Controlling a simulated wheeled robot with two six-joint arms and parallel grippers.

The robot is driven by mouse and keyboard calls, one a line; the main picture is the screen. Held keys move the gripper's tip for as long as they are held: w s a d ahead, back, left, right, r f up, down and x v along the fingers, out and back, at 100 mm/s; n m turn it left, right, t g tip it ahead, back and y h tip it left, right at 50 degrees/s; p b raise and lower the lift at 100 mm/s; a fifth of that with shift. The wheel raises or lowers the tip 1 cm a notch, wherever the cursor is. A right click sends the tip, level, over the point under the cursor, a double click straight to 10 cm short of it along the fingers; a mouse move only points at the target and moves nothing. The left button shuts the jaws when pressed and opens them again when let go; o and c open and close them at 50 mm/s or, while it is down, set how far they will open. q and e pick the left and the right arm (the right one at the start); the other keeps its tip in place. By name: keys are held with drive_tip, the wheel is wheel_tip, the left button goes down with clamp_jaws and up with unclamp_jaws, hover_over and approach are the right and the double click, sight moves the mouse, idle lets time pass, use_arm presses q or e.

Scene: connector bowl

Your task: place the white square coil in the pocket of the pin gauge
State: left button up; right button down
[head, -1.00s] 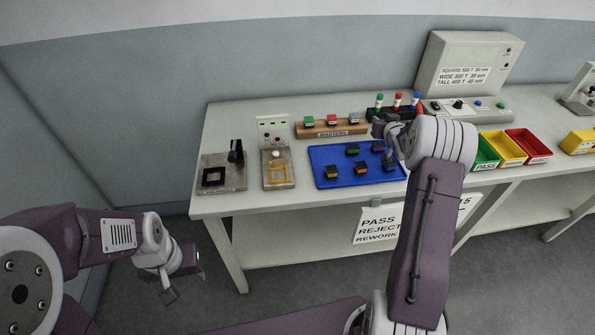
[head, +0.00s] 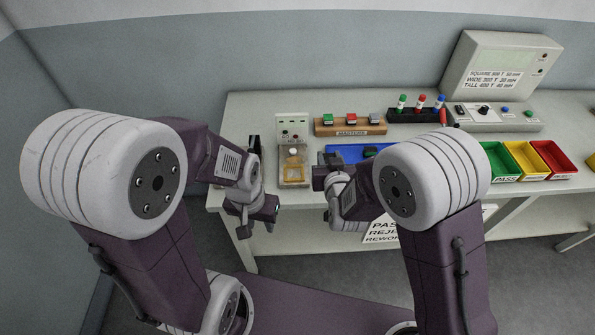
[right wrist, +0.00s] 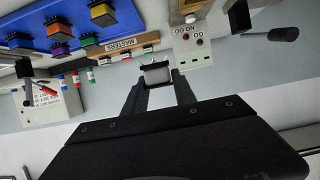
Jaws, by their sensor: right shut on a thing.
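My right gripper (right wrist: 157,82) is shut on a small whitish square piece, the white square coil (right wrist: 155,73), held between the fingertips in the right wrist view. In the head view the right wrist hides the coil. The fixture with a GO / NO GO panel, seemingly the pin gauge (head: 294,128), stands at the left of the bench, left of and beyond my right gripper. Its base has a yellow square outline and a pale knob. It also shows in the right wrist view (right wrist: 192,52). My left gripper (head: 256,230) hangs at the bench's front left edge, fingertips apart and empty.
The blue tray (head: 338,150) with several connectors is partly hidden behind my right arm. The masters block (head: 350,130) stands behind it. Green, yellow and red bins (head: 533,165) are at the right. A black lever (head: 254,146) stands left of the gauge, its plate hidden by my left arm.

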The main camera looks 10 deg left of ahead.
drive_tip(key=p, duration=0.2)
hover_over(294, 173)
wheel_tip(294, 173, down, 7)
drive_tip(key=shift+f, duration=0.1)
wheel_tip(294, 173, down, 4)
drive_tip(key=shift+f, duration=0.1)
drive_tip(key=shift+s, duration=0.1)
drive_tip(key=shift+f+b, duration=0.15)
drive_tip(key=shift+b, duration=0.2)
drive_tip(key=c, duration=1)
unclamp_jaws()
